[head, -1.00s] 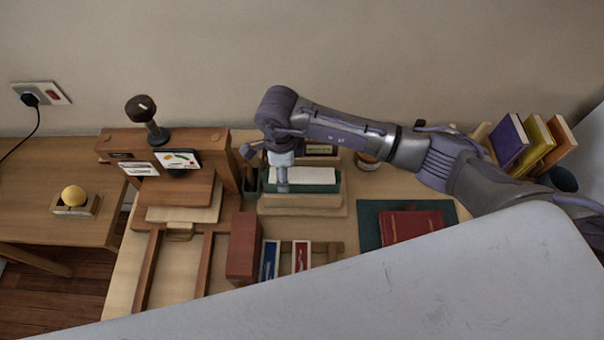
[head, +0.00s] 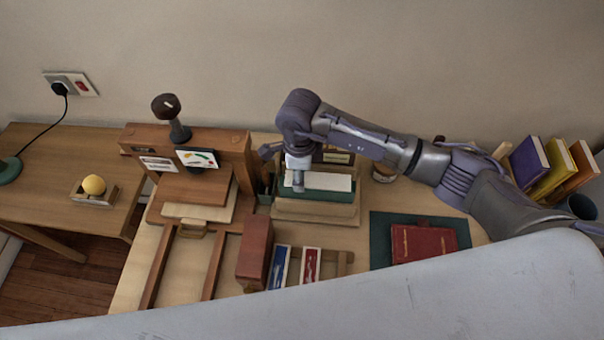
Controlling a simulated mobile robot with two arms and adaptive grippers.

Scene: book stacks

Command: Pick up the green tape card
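I cannot make out a green tape card for certain. A blue card (head: 279,267) and a red card (head: 310,266) lie side by side in a small wooden rack at the front of the desk. My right gripper (head: 298,187) points down over a dark green block with a pale top (head: 328,184), which sits in a wooden cradle (head: 318,214). The fingers are small and partly hidden by the wrist, so their opening and any contact are unclear. My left gripper is out of view.
A red-brown block (head: 255,252) stands left of the cards. A wooden press (head: 190,150) with a dark knob is at the left. A red book (head: 423,242) lies on a green mat (head: 380,240). Upright books (head: 530,160) stand at the far right. A large pale surface covers the foreground.

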